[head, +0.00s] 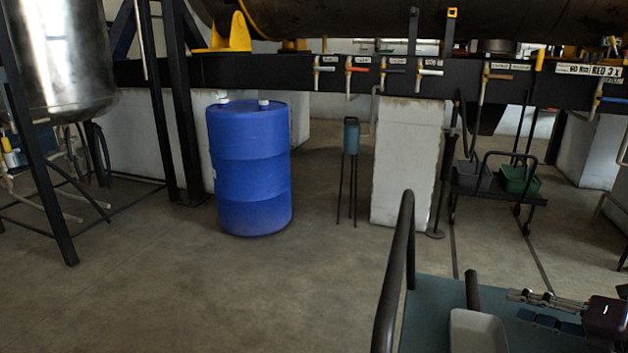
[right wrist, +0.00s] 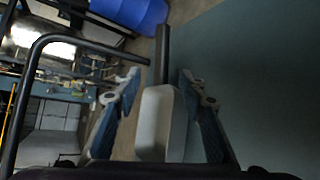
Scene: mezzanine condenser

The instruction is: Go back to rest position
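My right gripper (head: 520,305) shows at the lower right of the head view, over the teal top of a cart (head: 432,300). In the right wrist view its two fingers (right wrist: 160,82) stand wide apart, with nothing gripped between them. My left gripper is not in view.
The cart's dark handle (head: 393,275) rises on its left side. A blue drum (head: 249,170) stands left of centre on the floor. A black trolley (head: 495,185) with a green bin (head: 516,180) stands at the right. Open floor (head: 190,290) lies in front of the drum.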

